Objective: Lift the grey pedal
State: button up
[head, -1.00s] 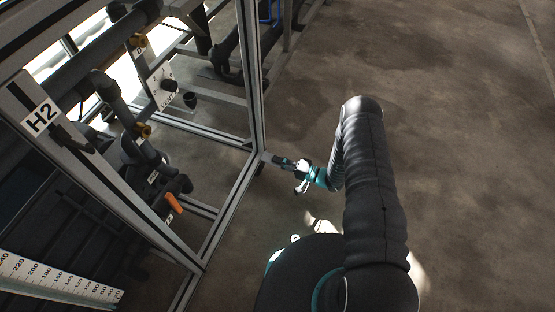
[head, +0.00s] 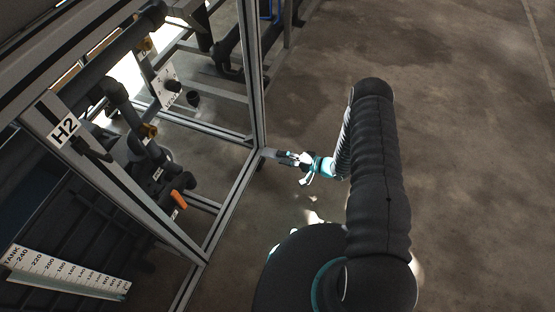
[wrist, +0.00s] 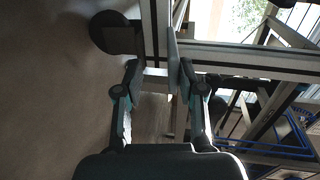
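A light grey piece, seemingly the grey pedal (wrist: 155,82), shows in the wrist view between my fingers, low by the frame's upright post. In the head view, a small grey piece (head: 269,153) projects from the foot of that post toward my gripper. My gripper (head: 285,157) is at the foot of the post, close to this piece. In the wrist view, my gripper (wrist: 159,70) has its two fingers apart, one on each side of the grey piece. Whether either finger touches it is hard to tell. The pedal's far end is hidden.
The metal frame (head: 227,205) stands left of my arm, with dark pipes and an orange handle (head: 179,199) inside. A H2 sign (head: 65,130) and a tank scale (head: 70,273) are on the left. A black disc (wrist: 112,32) is near the left finger. Open floor (head: 470,150) lies right.

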jog(key=d, duration=0.1)
jog(key=s+d, duration=0.1)
jog(key=d, duration=0.1)
jog(key=d+b, duration=0.1)
jog(key=shift+s+d+f, duration=0.25)
jog(key=shift+s+f, duration=0.05)
jog(key=shift+s, duration=0.05)
jog(key=v, duration=1.2)
